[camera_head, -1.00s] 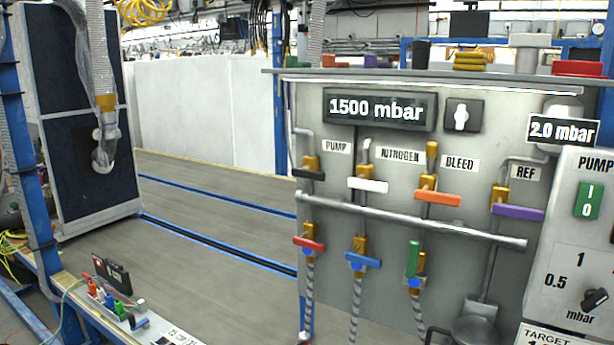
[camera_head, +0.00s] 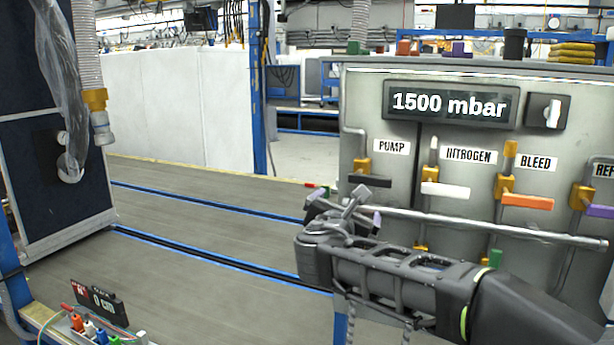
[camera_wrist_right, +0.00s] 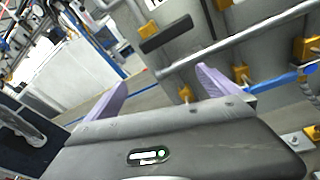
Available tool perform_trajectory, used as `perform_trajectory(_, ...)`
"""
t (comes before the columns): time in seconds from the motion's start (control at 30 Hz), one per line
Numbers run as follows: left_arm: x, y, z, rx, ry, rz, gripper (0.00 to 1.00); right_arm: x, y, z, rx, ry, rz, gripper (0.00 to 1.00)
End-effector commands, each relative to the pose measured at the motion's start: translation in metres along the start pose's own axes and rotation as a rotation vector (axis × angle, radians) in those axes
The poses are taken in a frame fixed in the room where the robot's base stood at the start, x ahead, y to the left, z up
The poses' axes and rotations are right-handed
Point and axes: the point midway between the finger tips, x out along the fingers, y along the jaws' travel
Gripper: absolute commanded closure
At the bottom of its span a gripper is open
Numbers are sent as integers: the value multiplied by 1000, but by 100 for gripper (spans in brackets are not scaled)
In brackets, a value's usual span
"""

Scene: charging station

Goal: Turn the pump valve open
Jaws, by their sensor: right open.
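The pump valve (camera_head: 362,168) is a brass body with a black bar handle (camera_head: 370,181), under the PUMP label on the grey panel. The handle lies roughly horizontal. My right gripper (camera_head: 350,212) is in front of the panel, just below and left of that handle, and appears apart from it. In the right wrist view its two purple fingertips (camera_wrist_right: 160,92) are spread with nothing between them. The black handle also shows there (camera_wrist_right: 163,39), beyond the fingers. My left gripper is not in view.
A metal rail (camera_head: 490,225) runs across the panel below the valves, close to my right gripper. The nitrogen valve's white handle (camera_head: 445,190) and the bleed valve's orange handle (camera_head: 528,202) are to the right. The display (camera_head: 450,104) reads 1500 mbar.

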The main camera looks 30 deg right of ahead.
Motion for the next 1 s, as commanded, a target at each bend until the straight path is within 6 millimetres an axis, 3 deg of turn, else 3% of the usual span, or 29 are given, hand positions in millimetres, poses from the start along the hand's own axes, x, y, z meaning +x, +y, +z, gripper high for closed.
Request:
perform_trajectory(0.03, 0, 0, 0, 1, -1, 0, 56, 0, -5, 19, -78, -65, -28, 0)
perform_trajectory(0.1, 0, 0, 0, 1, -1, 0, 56, -1, -13, 38, -180, -136, -72, 0)
perform_trajectory(0.17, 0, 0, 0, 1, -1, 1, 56, -3, -18, 46, -240, -165, -101, 0)
perform_trajectory(0.67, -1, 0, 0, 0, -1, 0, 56, -2, -22, 47, -302, -164, -124, 0)
perform_trajectory(1.0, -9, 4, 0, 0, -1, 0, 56, 38, -26, 54, -301, -162, -125, 0)
